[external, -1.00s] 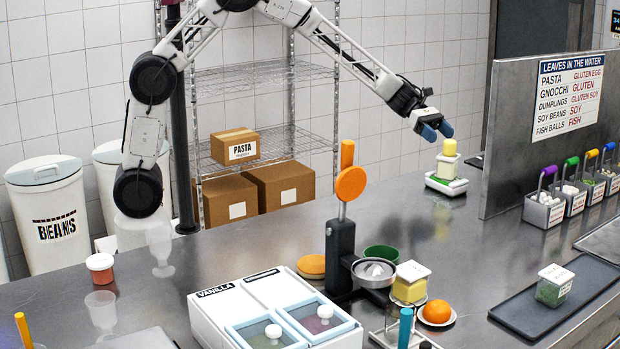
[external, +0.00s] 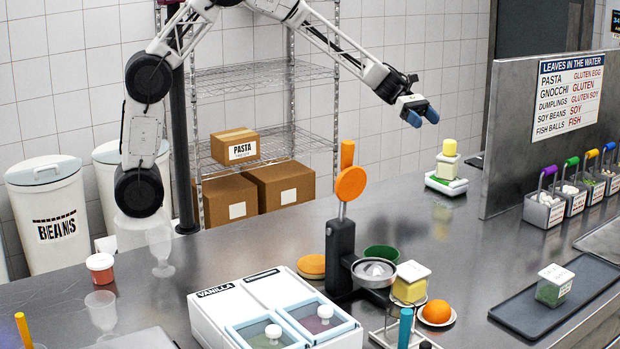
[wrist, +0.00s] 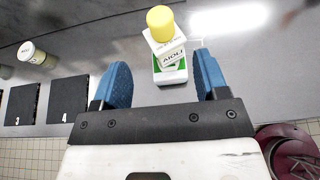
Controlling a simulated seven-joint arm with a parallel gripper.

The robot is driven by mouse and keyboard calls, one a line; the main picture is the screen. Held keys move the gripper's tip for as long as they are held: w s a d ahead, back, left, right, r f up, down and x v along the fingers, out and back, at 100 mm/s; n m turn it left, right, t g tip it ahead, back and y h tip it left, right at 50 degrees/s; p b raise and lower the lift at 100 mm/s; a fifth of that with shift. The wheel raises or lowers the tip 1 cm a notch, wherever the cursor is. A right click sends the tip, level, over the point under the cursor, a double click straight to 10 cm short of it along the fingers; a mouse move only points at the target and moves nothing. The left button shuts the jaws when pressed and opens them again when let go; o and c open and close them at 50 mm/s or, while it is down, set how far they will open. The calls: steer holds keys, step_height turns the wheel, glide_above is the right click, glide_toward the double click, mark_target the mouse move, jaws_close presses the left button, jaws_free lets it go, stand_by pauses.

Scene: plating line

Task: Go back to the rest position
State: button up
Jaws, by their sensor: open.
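My gripper (external: 423,116) is open and empty, raised above the back of the steel counter with its blue fingertips pointing down and to the right. In the wrist view, my gripper (wrist: 160,85) has its two blue fingers wide apart. A white bottle with a yellow cap (external: 447,162) stands on a small white and green base (external: 446,184) to the lower right of my gripper, apart from it. In the wrist view the bottle (wrist: 166,42), labelled "AIOLI", shows beyond the fingertips on its base (wrist: 171,75).
A steel partition (external: 515,150) with a sign rises to the right. A wire shelf (external: 265,75) stands behind my arm.

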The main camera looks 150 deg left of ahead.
steer(key=w+d+f+m+g+h, duration=0.1)
steer(key=w+d+f+m+h, duration=0.15)
steer(key=w+d, duration=0.4)
steer(key=w+d+f+m+g+h, duration=0.2)
steer(key=w+d+m+h, duration=0.1)
steer(key=d, duration=0.7)
steer(key=w+d+r+m+g+h, duration=0.1)
steer(key=w+d+m+g, duration=0.15)
steer(key=d, duration=0.55)
steer(key=w+d+m+g, duration=0.1)
steer(key=w+d+m, duration=0.15)
steer(key=d, duration=0.55)
steer(key=s+d+r+m+g+y, duration=0.1)
steer(key=s+d+r+m+g, duration=0.3)
steer(key=d, duration=0.7)
steer(key=s+d+r+m+t, duration=0.1)
steer(key=d+m, duration=0.4)
steer(key=d, duration=0.6)
steer(key=s+d+r+m+g+y, duration=0.1)
steer(key=s+d+r+m+g, duration=0.3)
steer(key=d, duration=0.6)
steer(key=s+d+f+m+t+y, duration=0.1)
steer(key=s+d+m+y, duration=0.3)
steer(key=s+d+m, duration=0.8)
steer(key=s+d+t, duration=0.1)
steer(key=s, duration=0.2)
steer(key=shift+d+m, duration=0.35)
steer(key=shift+d, duration=0.05)
